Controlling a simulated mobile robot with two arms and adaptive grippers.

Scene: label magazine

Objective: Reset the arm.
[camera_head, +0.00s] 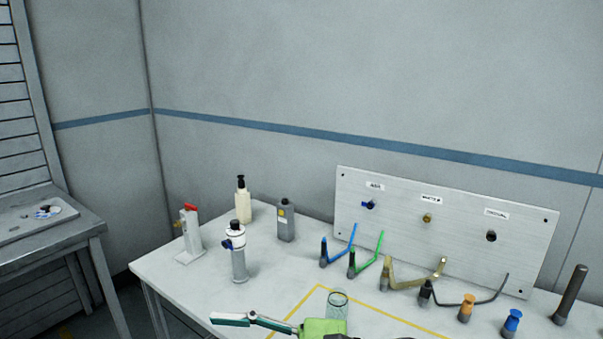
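Neither of my grippers can be made out in the head view. A jointed white and teal piece (250,320) leads to a bright green block (323,327) at the bottom edge. I cannot tell whether these are a tool or part of my own arm. A dark shape beside the block is cut off by the frame. A clear greenish cylinder (337,303) stands just behind the block, inside a yellow outline on the white table (215,303).
A panel (450,235) with three labelled fittings stands at the back. Several bent coloured tubes stand before it, including a blue one (345,244). A dark rod (570,293) is at the right. Bottles and a white red-topped device (191,232) stand at the left. The table's front left is clear.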

